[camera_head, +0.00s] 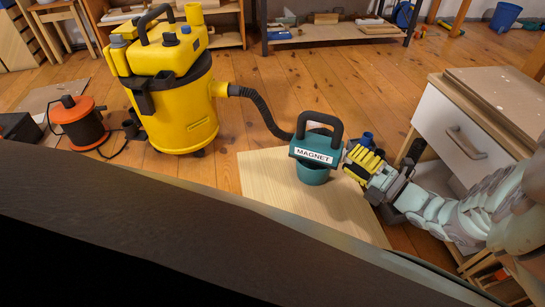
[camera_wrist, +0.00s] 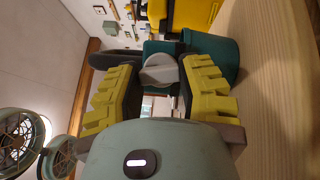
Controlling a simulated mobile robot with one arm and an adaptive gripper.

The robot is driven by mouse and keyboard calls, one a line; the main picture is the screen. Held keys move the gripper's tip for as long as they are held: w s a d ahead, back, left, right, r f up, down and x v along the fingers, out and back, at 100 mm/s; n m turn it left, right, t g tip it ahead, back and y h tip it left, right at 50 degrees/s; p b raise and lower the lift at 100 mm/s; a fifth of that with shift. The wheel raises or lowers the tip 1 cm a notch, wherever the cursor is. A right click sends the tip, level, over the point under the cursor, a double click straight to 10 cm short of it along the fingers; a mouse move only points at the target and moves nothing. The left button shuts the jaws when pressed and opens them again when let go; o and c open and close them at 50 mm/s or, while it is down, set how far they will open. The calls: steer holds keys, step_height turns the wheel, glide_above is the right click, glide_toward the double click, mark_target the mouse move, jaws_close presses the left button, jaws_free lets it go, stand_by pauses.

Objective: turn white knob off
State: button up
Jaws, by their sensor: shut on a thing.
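The white knob (camera_wrist: 160,71) sits on the side of a teal device (camera_head: 314,163), which has a black handle and a "MAGNET" label. In the wrist view the knob lies between the yellow-padded fingers of my gripper (camera_wrist: 158,82), which is shut on it. The teal body also shows behind the fingers in the wrist view (camera_wrist: 222,52). In the head view my gripper (camera_head: 352,157) reaches in from the right against the device's side, and the knob is hidden there. The knob's turn setting cannot be read clearly.
The device stands on a pale wooden board (camera_head: 255,180) on a plank floor. A black hose (camera_head: 268,112) links it to a yellow vacuum (camera_head: 175,85) at the left. A white drawer cabinet (camera_head: 455,140) stands close to my arm at the right. An orange canister (camera_head: 78,122) is far left.

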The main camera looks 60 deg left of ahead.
steer(key=shift+f+n+b, duration=0.35)
steer(key=shift+n+b, duration=0.45)
steer(key=shift+b, duration=0.1)
steer(key=n+g+b, duration=0.1)
steer(key=n+b, duration=0.1)
steer(key=n, duration=0.1)
steer(key=n+g+y+b, duration=0.1)
steer(key=n+b, duration=0.1)
steer(key=n, duration=0.1)
steer(key=shift+w+n+g+y+b, duration=0.1)
steer(key=shift+n+g+y+b, duration=0.2)
steer(key=shift+b, duration=0.1)
steer(key=n+g+b, duration=0.1)
steer(key=n+b, duration=0.1)
steer(key=n, duration=0.1)
steer(key=n+g+b, duration=0.2)
steer(key=n, duration=0.1)
steer(key=shift+a, duration=0.1)
steer(key=n+g+b, duration=0.1)
steer(key=n+b, duration=0.1)
steer(key=n+g+h+b, duration=0.1)
steer(key=n, duration=0.2)
steer(key=shift+r+n+g+b, duration=0.15)
steer(key=shift+n+g+b, duration=0.15)
steer(key=shift+g+b, duration=0.1)
steer(key=shift+n, duration=0.3)
steer(key=o, duration=1.2)
steer(key=shift+a, duration=0.1)
steer(key=shift+w+r, duration=0.1)
steer(key=shift+r, duration=0.1)
